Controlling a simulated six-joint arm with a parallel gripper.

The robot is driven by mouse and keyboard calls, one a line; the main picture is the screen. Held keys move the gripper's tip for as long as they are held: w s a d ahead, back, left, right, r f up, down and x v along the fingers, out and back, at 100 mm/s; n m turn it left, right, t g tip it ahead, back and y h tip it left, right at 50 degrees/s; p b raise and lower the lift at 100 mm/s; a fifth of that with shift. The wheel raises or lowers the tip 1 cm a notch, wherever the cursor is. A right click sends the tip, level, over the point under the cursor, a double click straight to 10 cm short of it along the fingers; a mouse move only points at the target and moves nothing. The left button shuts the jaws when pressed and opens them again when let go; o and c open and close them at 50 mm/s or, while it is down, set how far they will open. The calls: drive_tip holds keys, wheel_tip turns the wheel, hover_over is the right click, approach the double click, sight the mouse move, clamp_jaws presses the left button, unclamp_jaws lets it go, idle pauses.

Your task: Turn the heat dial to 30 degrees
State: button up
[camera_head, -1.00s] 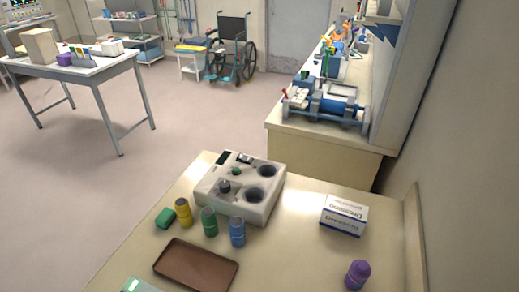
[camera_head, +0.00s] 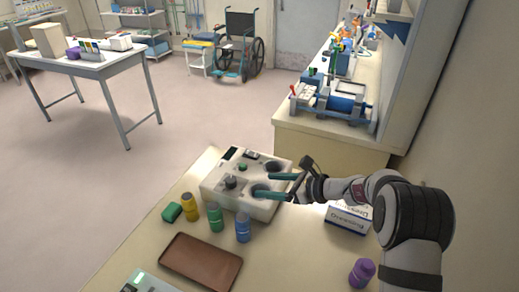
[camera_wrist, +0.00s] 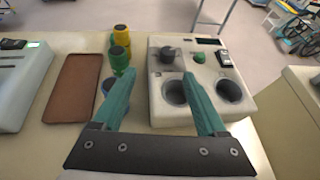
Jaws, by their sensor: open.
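A pale box-shaped heater unit (camera_head: 222,196) stands on the near bench, with two round wells in its top. Its dark round knob (camera_head: 231,183), apparently the heat dial, sticks up at the left; it also shows in the wrist view (camera_wrist: 168,53). I cannot read its setting or any degree marks. A green button (camera_wrist: 199,57), a small dark display (camera_wrist: 208,41) and a black-and-white switch (camera_wrist: 224,59) are beside it. My gripper (camera_head: 264,186) is open and empty, its teal fingers over the well side, right of the knob and apart from it.
A brown tray (camera_head: 201,264) lies in front. A white carton (camera_head: 349,217) is partly behind my arm; a purple bottle (camera_head: 362,272) stands at right.

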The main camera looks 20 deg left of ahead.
sight(231, 179)
drive_tip(key=shift+w+a+f+m+t+y, duration=0.15)
drive_tip(key=shift+w+a+f+m, duration=0.15)
drive_tip(key=shift+w+a+f, duration=0.25)
drive_tip(key=shift+w+a+f+m+t+y, duration=0.15)
drive_tip(key=shift+w+a+f+m, duration=0.15)
drive_tip(key=shift+f, duration=0.35)
drive_tip(key=x, duration=1.5)
drive_tip(key=shift+d, duration=0.1)
clamp_jaws()
